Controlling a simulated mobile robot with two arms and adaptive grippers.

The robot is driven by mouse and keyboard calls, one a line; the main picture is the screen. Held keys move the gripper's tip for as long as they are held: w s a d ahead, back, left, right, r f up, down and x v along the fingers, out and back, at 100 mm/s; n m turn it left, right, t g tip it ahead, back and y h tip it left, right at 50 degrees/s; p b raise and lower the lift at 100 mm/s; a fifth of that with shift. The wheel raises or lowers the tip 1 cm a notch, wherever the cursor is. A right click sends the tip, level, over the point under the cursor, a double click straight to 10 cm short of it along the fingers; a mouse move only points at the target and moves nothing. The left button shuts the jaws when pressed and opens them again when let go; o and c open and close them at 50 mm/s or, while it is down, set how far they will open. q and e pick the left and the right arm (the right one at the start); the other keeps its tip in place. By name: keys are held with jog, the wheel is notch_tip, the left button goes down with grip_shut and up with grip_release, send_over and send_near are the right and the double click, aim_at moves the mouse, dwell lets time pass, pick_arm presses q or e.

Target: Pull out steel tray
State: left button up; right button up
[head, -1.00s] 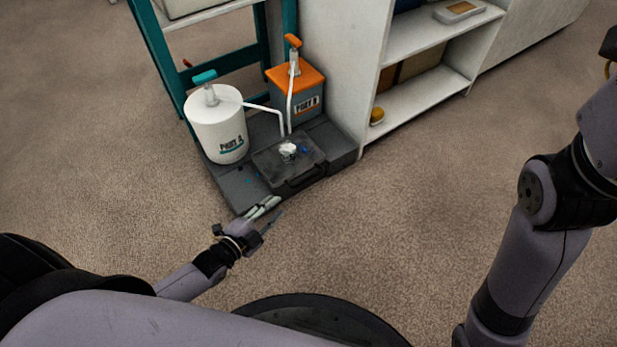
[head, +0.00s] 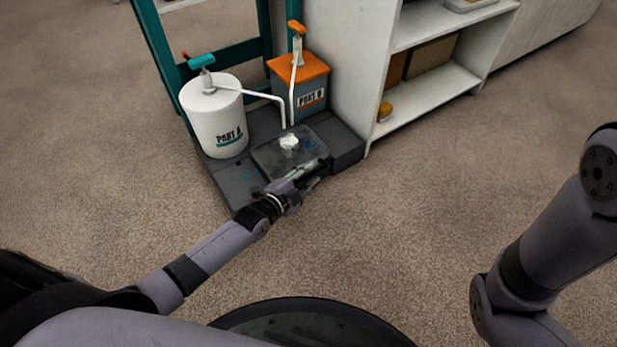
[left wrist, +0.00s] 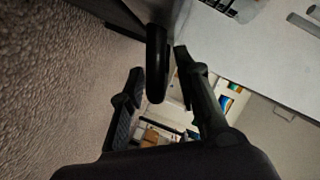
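The steel tray (head: 268,152) is a dark, shallow tray with a white blob and blue specks in it. It sits on the dark grey base (head: 235,180) in front of two pump containers. My left gripper (head: 312,176) is at the tray's front edge and covers its handle in the head view. In the left wrist view, the black handle (left wrist: 157,62) shows between the two spread fingers of my left gripper (left wrist: 160,72). The gripper is open, with no clear contact on both sides. My right arm shows at the right, but its gripper is out of view.
A white container marked PART A (head: 215,125) and an orange-topped container marked PART B (head: 305,88) stand behind the tray, their spouts reaching over it. A white shelf (head: 430,105) rises close at the right. The carpet (head: 390,215) in front is clear.

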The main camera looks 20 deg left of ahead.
pick_arm(q)
jog(key=shift+c, duration=0.5)
grip_shut()
dwell(0.4)
